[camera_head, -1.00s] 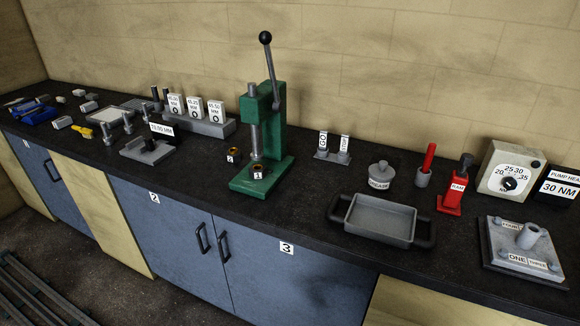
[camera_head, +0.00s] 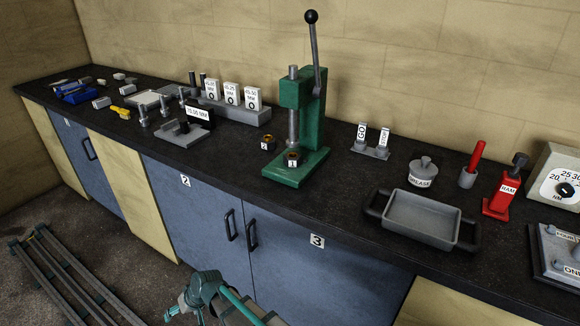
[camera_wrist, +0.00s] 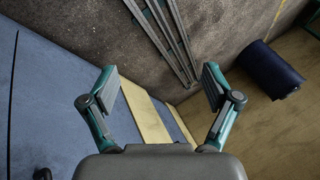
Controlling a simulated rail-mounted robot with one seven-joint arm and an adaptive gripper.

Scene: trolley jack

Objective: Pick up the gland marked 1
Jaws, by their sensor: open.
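The gland marked 1 (camera_head: 293,158) is a small dark ring-shaped part with an orange-brown top and a white label. It sits on the base of the green arbor press (camera_head: 313,165), below the press's grey ram. The gland marked 2 (camera_head: 268,143) stands on the black bench just left of the press base. In the wrist view my gripper (camera_wrist: 160,95) is open and empty, its two fingers wide apart over floor and cabinet front. In the head view part of my arm shows at the bottom, below the bench top and far from the gland.
Left of the press is a rack of labelled gauges (camera_head: 231,106). To the right are the GO/STOP posts (camera_head: 371,148), a grease pot (camera_head: 422,173), a grey tray (camera_head: 424,218) and a red ram (camera_head: 502,196). Floor rails (camera_head: 75,275) lie lower left. Bench just right of the press is clear.

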